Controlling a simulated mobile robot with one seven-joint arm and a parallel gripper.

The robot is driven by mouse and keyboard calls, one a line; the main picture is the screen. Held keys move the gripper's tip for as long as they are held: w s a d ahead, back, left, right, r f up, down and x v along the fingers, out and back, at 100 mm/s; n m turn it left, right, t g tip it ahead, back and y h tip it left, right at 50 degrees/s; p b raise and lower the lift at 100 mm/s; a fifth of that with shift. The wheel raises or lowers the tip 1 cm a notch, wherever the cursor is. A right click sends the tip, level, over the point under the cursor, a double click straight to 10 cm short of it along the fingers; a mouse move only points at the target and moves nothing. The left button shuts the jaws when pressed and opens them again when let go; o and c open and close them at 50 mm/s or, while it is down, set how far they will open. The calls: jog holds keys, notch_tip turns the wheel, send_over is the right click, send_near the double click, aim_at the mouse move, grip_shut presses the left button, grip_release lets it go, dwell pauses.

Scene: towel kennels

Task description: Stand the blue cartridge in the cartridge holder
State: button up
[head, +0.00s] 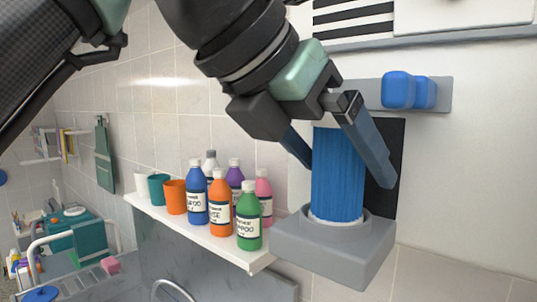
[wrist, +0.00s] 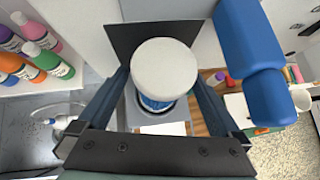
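The blue cartridge (head: 338,175) stands upright in the grey cartridge holder (head: 330,252), with its pale lower rim at the round socket. In the wrist view its round white top (wrist: 164,68) faces the camera, with a little of the blue body below; the holder (wrist: 130,118) is partly hidden under it. My gripper (head: 350,175) is at the cartridge from above, with one finger to each side. The fingers are spread, and the right one stands clear of the cartridge in the head view. How deep the cartridge sits is hidden by the socket.
A white shelf (head: 185,225) left of the holder carries several bottles and cups. A grey wall bracket with blue rounded pads (head: 398,90) is close right of my gripper. A black panel (head: 385,155) is behind the cartridge. The wall farther right is bare.

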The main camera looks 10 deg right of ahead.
jog(key=p+v, duration=0.6)
jog(key=v, duration=0.7)
jog(key=shift+p, duration=0.35)
